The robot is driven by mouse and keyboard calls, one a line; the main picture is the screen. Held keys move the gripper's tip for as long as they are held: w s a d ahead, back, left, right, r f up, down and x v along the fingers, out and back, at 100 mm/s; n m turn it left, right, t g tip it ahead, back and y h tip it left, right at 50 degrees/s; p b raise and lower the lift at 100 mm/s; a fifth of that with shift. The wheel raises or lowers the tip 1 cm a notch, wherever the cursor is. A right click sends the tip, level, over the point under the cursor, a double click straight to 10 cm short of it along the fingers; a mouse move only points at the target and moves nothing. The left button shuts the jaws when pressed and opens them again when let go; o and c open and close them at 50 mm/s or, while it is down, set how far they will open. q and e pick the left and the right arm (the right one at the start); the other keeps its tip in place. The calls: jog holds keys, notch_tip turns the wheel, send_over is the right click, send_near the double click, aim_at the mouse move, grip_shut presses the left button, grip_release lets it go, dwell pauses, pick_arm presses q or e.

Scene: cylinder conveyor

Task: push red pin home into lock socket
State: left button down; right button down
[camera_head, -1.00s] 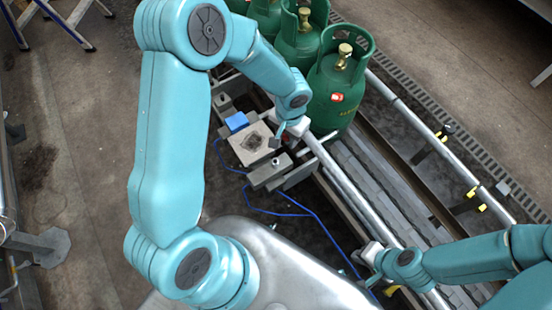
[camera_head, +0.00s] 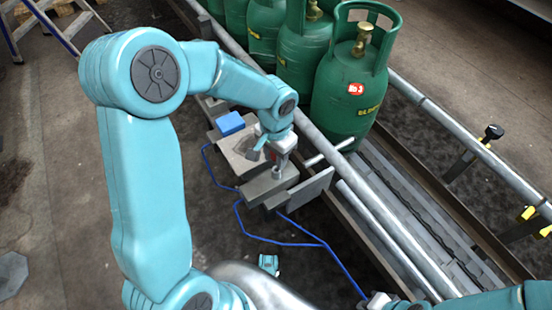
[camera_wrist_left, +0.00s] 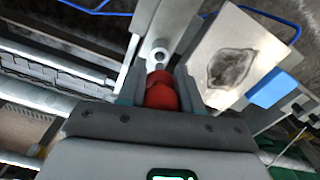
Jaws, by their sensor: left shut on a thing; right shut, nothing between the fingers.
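My left gripper (camera_head: 266,153) is shut on the red pin (camera_wrist_left: 160,92), which shows between its fingers in the left wrist view. Only a sliver of red shows in the head view. The lock socket (camera_wrist_left: 158,54) is a round metal fitting on a grey block, straight beyond the pin's front end; whether they touch is hard to tell. In the head view the grey block (camera_head: 265,187) lies just below the gripper. My right gripper (camera_head: 374,301) is shut and empty at the bottom edge, partly cut off.
A pale plate with a dark patch (camera_wrist_left: 232,60) and a blue block (camera_head: 230,123) lie beside the socket. Green gas cylinders (camera_head: 345,90) stand on the conveyor (camera_head: 410,205) behind, close to my left wrist. A blue cable (camera_head: 285,242) runs along the floor.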

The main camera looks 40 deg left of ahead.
pick_arm(q)
jog(key=shift+f+b, duration=0.9)
jog(key=shift+f, duration=0.2)
jog(key=shift+f+b, duration=1.7)
jog(key=shift+f, duration=0.3)
dwell(0.6)
jog(key=c, duration=0.7)
grip_release()
notch_tip(320, 180, up, 16)
jog(key=p, duration=0.6)
jog(key=shift+w+r, duration=0.1)
jog(key=shift+r, duration=0.1)
